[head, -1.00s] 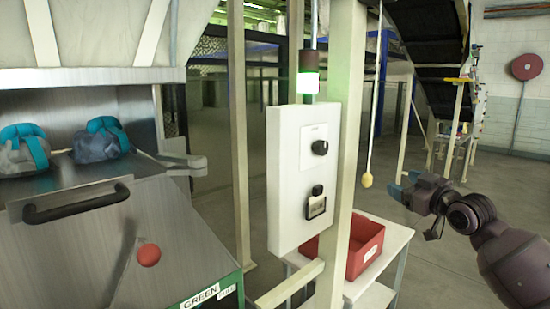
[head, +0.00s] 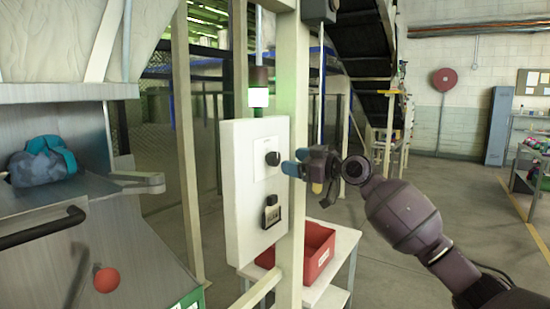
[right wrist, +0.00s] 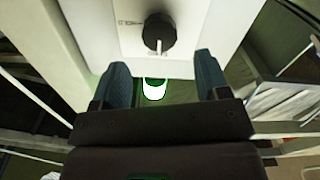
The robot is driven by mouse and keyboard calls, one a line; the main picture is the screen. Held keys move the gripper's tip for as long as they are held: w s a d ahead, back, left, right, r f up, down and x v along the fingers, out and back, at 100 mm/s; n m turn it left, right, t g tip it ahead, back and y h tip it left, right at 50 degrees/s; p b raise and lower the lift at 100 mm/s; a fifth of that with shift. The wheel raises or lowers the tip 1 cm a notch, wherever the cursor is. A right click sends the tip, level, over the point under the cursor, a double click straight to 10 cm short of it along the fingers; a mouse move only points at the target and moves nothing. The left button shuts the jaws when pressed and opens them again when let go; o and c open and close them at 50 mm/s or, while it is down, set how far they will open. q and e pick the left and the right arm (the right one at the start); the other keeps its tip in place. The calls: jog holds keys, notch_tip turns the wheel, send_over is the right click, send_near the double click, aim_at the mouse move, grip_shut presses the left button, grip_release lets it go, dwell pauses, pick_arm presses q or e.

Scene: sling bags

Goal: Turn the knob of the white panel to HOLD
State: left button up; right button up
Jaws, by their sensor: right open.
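The white panel (head: 240,195) is mounted on a pale post in the head view. My left gripper is out of view.
A black switch or lock (head: 271,211) sits below the knob on the panel. A signal light (head: 258,88) stands above it. A red bin (head: 316,250) rests on a white table behind the post. A metal machine with a red ball lever (head: 106,280) is at left.

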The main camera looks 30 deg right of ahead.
aim_at(277, 158)
jog(key=x, duration=0.6)
jog(key=shift+w+a+p, duration=0.15)
jog(key=shift+w+p, duration=0.1)
jog(key=shift+p, duration=0.1)
jog(key=c, duration=0.9)
